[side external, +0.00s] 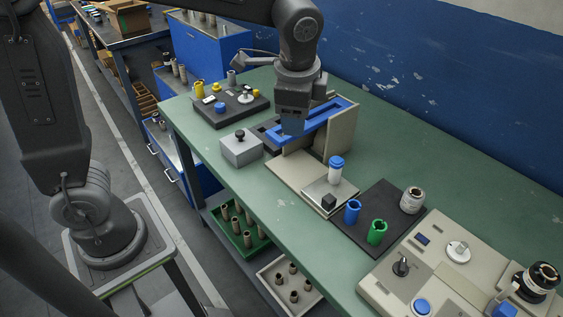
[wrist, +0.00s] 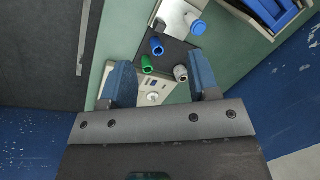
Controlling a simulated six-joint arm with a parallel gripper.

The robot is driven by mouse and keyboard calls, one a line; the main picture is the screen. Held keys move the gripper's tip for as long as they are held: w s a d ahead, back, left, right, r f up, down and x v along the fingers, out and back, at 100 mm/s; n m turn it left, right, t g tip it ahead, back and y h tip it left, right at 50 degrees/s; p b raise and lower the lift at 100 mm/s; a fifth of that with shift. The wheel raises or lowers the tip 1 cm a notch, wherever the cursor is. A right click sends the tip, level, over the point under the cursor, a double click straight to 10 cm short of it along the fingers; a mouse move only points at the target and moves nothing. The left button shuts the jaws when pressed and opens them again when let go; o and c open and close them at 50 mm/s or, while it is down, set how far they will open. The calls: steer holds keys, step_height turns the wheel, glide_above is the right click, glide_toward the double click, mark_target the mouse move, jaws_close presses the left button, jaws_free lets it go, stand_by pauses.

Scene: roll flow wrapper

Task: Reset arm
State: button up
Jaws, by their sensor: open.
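My gripper (side external: 293,122) hangs above the green bench, over the beige and blue frame in the side external view. In the wrist view my gripper (wrist: 161,78) shows two blue-grey fingers spread apart, with nothing held between them. The beige frame (side external: 343,128) carries a blue rail (side external: 325,121), partly hidden behind my gripper. In the side external view I cannot tell whether my fingers touch the rail.
A white bottle with blue cap (side external: 336,170) stands on a plate. A control panel (side external: 440,275) sits front right; a grey box (side external: 240,150) stands left.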

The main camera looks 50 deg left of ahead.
steer(key=s+a+n+t, duration=0.1)
steer(key=s+a+n, duration=0.1)
steer(key=s, duration=0.3)
steer(key=s+a+n+t+h, duration=0.1)
steer(key=s+a+n, duration=0.1)
steer(key=s+n, duration=0.2)
steer(key=s+a+r+n+t, duration=0.1)
steer(key=s+a+n, duration=0.1)
steer(key=s+n, duration=0.2)
steer(key=shift+s+a+t+h, duration=0.3)
steer(key=shift+s+a+t, duration=0.1)
steer(key=shift+s, duration=1.1)
